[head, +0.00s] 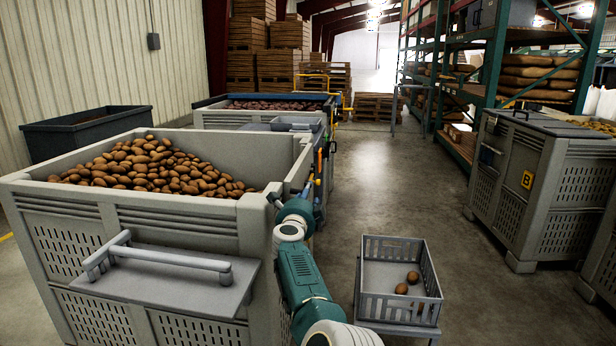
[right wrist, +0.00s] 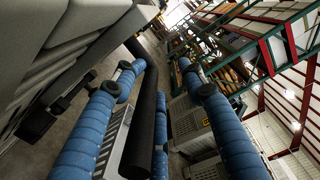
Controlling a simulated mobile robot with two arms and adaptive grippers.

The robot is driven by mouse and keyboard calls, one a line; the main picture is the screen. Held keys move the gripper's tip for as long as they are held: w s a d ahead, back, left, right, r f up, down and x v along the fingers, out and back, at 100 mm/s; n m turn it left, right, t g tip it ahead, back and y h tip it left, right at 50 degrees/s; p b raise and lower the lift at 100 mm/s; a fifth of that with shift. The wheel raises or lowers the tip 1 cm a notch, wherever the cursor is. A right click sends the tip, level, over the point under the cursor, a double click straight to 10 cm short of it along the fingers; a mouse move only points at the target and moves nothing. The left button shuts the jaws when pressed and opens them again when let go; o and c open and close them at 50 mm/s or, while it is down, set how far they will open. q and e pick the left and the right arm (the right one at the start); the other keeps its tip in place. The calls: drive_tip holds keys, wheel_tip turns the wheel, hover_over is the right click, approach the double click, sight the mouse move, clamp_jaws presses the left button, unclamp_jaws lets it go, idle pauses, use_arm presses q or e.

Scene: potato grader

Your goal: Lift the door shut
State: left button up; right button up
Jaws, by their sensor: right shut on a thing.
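A large grey bin (head: 110,205) full of brown potatoes (head: 150,168) stands at left in the head view. A grey panel with a bar handle (head: 160,258) juts out from its near side; whether this is the task's door, I cannot tell. My right gripper (head: 292,193) is at the bin's right corner, mostly hidden by its own arm. In the right wrist view its blue fingers (right wrist: 155,75) are shut on a long black bar (right wrist: 146,115). What the bar belongs to is hidden. My left gripper is not in view.
More bins (head: 545,180) stand at the right, and another bin (head: 250,117) behind. The aisle floor (head: 390,180) between is clear.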

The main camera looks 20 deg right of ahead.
wheel_tip(320, 180, up, 9)
drive_tip(key=shift+d, duration=0.3)
drive_tip(key=shift+s, duration=0.1)
